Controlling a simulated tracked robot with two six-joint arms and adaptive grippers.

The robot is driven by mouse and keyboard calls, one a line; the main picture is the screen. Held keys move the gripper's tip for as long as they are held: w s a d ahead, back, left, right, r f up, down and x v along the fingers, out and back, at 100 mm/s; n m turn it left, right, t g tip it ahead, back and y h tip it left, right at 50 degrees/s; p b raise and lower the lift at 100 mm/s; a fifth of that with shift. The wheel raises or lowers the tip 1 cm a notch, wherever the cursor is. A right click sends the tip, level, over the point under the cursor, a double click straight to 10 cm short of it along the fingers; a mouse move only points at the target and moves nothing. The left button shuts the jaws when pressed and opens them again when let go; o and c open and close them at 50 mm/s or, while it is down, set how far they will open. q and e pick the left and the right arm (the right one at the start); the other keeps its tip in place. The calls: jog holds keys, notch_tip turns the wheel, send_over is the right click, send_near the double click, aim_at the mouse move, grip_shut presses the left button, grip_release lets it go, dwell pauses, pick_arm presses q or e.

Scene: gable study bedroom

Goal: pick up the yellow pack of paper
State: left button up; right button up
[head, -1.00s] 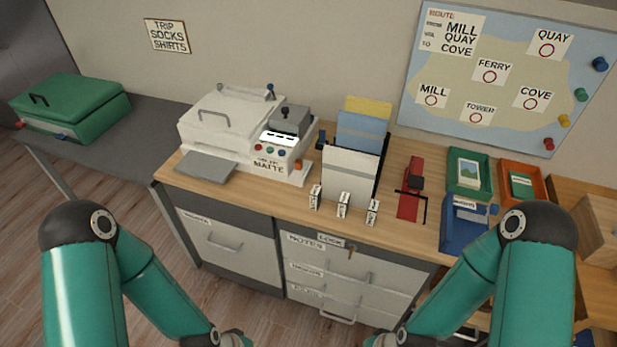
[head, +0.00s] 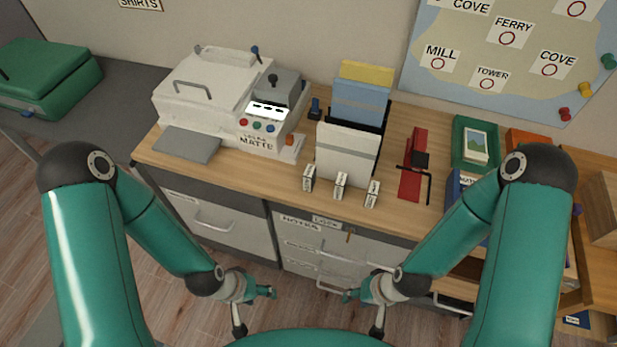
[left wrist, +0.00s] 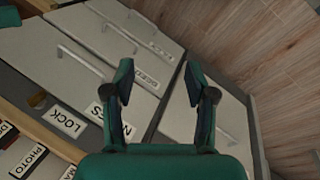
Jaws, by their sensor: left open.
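The yellow pack of paper (head: 366,71) stands upright at the back of a dark rack (head: 385,140) on the wooden desk. Only its top strip shows, behind a blue pack (head: 360,102) and a white pack (head: 346,152). My left gripper (head: 254,311) is open and empty, low in front of the desk drawers and well short of the pack. In the left wrist view its open fingers (left wrist: 158,78) face the drawer fronts. My right gripper (head: 363,314) is also low in front of the drawers, its fingers apart and empty.
A white printer (head: 215,95) stands left of the rack. Three small labelled blocks (head: 340,185) stand in front of the rack. A red tool (head: 412,170) and a green tray (head: 462,130) are to the right. A green case (head: 50,80) is at the far left.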

pick_arm(q)
jog(key=w+d+r+m+t+b, duration=0.1)
jog(key=w+m+t+b, duration=0.1)
jog(key=w+t+b, duration=0.4)
jog(key=m+t+b, duration=0.4)
jog(key=t+b, duration=0.2)
jog(key=b, duration=0.8)
send_near(307, 181)
jog(key=s+a, duration=0.2)
jog(key=s, duration=0.2)
jog(key=p+x, duration=0.2)
jog(key=x, duration=0.1)
jog(key=r+p+x, duration=0.1)
jog(key=p+x, duration=0.4)
jog(key=x, duration=0.2)
jog(key=shift+w+d+r, duration=0.1)
jog(key=shift+w+r, duration=0.05)
jog(key=shift+w, duration=0.2)
jog(key=shift+d+p+x, duration=0.15)
jog(key=shift+p+x, duration=0.2)
jog(key=shift+x, duration=1.25)
jog(key=shift+d+p+x, duration=0.15)
jog(key=shift+p+x, duration=0.15)
jog(key=shift+x, duration=1.3)
jog(key=shift+s, duration=0.1)
grip_shut()
